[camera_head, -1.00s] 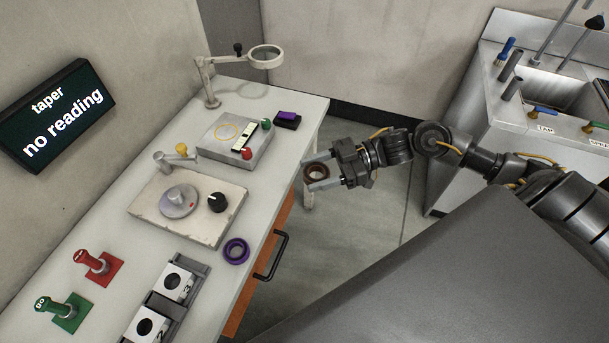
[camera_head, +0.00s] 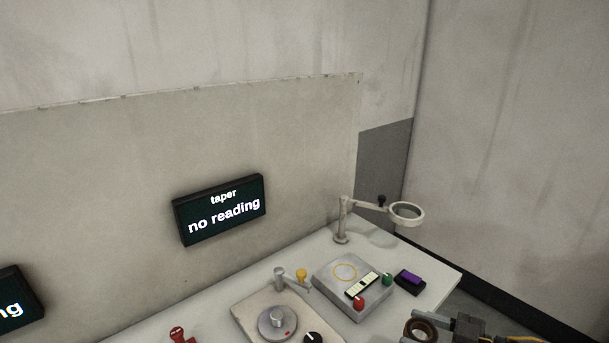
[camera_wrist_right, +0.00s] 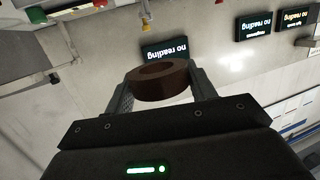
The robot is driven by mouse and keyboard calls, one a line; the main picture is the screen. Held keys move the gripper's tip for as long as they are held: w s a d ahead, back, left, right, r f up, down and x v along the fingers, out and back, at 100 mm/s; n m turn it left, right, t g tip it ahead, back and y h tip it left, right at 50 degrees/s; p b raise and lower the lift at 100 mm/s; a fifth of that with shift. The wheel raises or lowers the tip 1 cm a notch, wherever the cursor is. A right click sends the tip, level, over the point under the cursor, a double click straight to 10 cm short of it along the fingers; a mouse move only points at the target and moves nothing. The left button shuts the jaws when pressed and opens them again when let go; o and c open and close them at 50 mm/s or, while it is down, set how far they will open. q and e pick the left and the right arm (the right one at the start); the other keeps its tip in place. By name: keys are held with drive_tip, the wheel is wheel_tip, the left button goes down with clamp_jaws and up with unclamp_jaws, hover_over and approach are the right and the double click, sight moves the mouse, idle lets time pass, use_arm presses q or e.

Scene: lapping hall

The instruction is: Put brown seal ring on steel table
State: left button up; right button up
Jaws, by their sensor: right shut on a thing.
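The brown seal ring (camera_head: 421,329) shows at the bottom edge of the head view, held in my right gripper (camera_head: 424,334). In the right wrist view the brown ring (camera_wrist_right: 161,82) sits between the two fingers of my right gripper (camera_wrist_right: 160,90), which is shut on it. In the head view the ring is near the front right corner of the pale bench (camera_head: 440,286); I cannot tell its height. No steel table can be made out in the current views. My left gripper is not in view.
On the bench stand a ring-shaped magnifier on an arm (camera_head: 405,213), a grey box with red and green knobs (camera_head: 340,283), a purple-topped block (camera_head: 409,281) and a plate with a round dial (camera_head: 277,322). A "taper no reading" display (camera_head: 220,209) is on the wall behind.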

drive_tip(key=s+d+f+n+g+y, duration=0.2)
drive_tip(key=s+f+n+g, duration=0.1)
drive_tip(key=f+n+g, duration=0.1)
drive_tip(key=shift+s+d+f+g, duration=0.15)
drive_tip(key=shift+s+f+g, duration=0.15)
drive_tip(key=shift+f, duration=0.2)
drive_tip(key=shift+w, duration=0.1)
